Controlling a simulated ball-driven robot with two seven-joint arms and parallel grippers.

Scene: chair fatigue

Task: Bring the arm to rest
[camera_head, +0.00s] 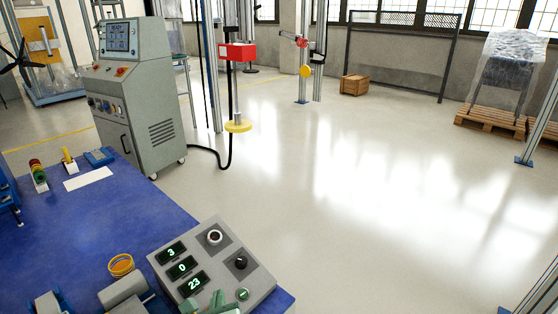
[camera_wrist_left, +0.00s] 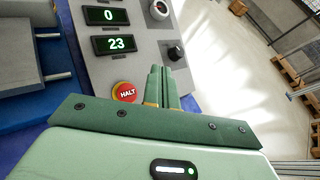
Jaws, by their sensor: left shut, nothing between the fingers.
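My left gripper (camera_head: 217,298) shows at the bottom edge of the head view, over the near edge of the grey control box (camera_head: 220,257). In the left wrist view its green fingers (camera_wrist_left: 162,75) are together, with nothing between them. The control box has lit displays reading 3, 0 and 23. In the left wrist view the fingers point over the box face, just right of the red HALT button (camera_wrist_left: 125,92) and below a black knob (camera_wrist_left: 175,53). I cannot tell whether they touch the box. My right gripper is out of view.
The blue table (camera_head: 95,230) carries an orange ring roll (camera_head: 121,265), a white card (camera_head: 88,179) and small stamps or tools. A grey control cabinet (camera_head: 140,100) stands behind it. Right of the table the floor is open, with a wooden crate (camera_head: 354,84) and a pallet (camera_head: 490,118) far off.

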